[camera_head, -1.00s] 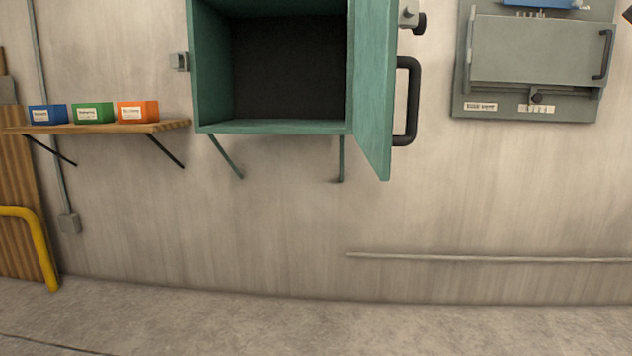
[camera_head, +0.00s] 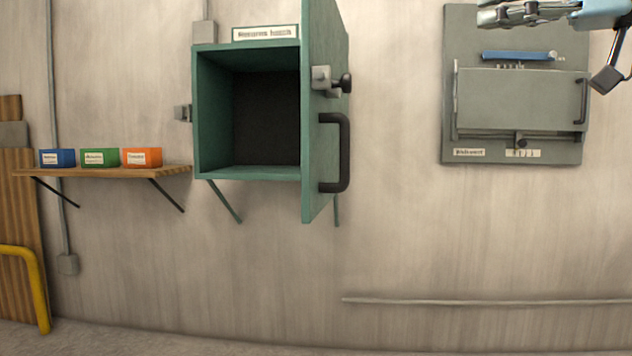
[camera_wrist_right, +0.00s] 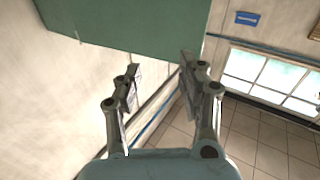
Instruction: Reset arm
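My right gripper (camera_head: 482,17) shows at the top right of the head view, in front of the upper part of the grey wall panel (camera_head: 452,80). In the right wrist view the right gripper (camera_wrist_right: 160,68) has its two fingers well apart, with nothing between them. A green surface (camera_wrist_right: 130,22) lies beyond its fingertips there; I cannot tell which part of the green wall box it is. The green box (camera_head: 208,110) hangs open and its dark inside looks empty. Its door (camera_head: 316,150), with a black handle (camera_head: 345,155), stands ajar. My left gripper is not in view.
A wooden shelf (camera_head: 110,173) at the left carries a blue box (camera_head: 57,158), a green box (camera_head: 100,158) and an orange box (camera_head: 142,157). A yellow rail (camera_head: 38,290) stands at lower left. A pipe (camera_head: 480,301) runs along the wall. The wall between door and panel is clear.

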